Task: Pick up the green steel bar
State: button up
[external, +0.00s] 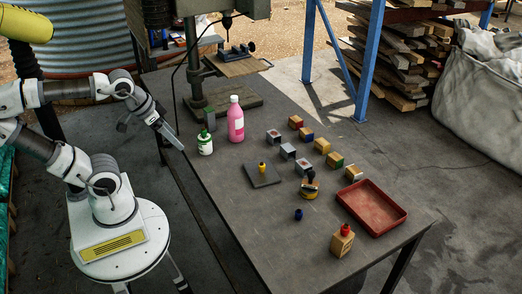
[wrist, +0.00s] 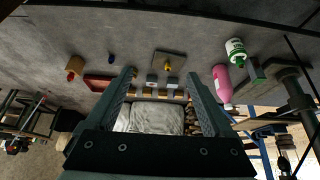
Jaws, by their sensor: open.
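I cannot tell for sure which piece is the green steel bar. Several small blocks stand in two rows on the grey table (external: 270,215). The grey, metal-looking blocks (external: 288,151) form one row. In the other row, a tan block (external: 335,161) shows a green face. A dark green block (external: 209,117) stands by the drill press, and a green block shows in the wrist view (wrist: 257,75). My gripper (external: 172,138) is open and empty, above the table's left edge, apart from all blocks. In the wrist view, its spread fingers (wrist: 160,75) frame the distant blocks.
A green-and-white bottle (external: 205,143) and a pink bottle (external: 235,120) stand between my gripper and the blocks. A dark plate with a yellow knob (external: 262,168), a red tray (external: 372,205) and a red-capped tan container (external: 342,240) are further right. The table's near left is clear.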

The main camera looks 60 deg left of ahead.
jog(key=shift+w, duration=0.1)
jog(key=w+a+f+n+t+y+p, duration=0.1)
jog(key=w+a+y, duration=0.2)
jog(key=w+a, duration=0.7)
jog(key=w+a+f+t+y+p, duration=0.15)
jog(key=w+a, duration=0.45)
jog(key=a, duration=0.7)
jog(key=t+h+p, duration=0.1)
jog(key=t, duration=0.1)
send_near(204, 111)
notch_tip(204, 111, up, 3)
jog(key=d, duration=0.2)
jog(key=s+a+f+t+h+p, duration=0.1)
jog(key=s+a+f+t+h, duration=0.1)
jog(key=s+a+f+t, duration=0.15)
jog(key=shift+n, duration=0.3)
jog(key=x, duration=0.4)
jog(key=b+x, duration=0.1)
jog(key=x, duration=0.3)
jog(key=b+x, duration=0.1)
jog(key=x, duration=0.3)
jog(key=shift+d+f, duration=0.15)
jog(key=shift+f, duration=0.25)
jog(key=shift+d+b+x, duration=0.15)
jog(key=shift+b+x, duration=0.1)
jog(key=shift+x, duration=1.05)
jog(key=shift+d+b+x, duration=0.1)
jog(key=shift+b+x, duration=0.15)
jog(key=shift+x, duration=1.1)
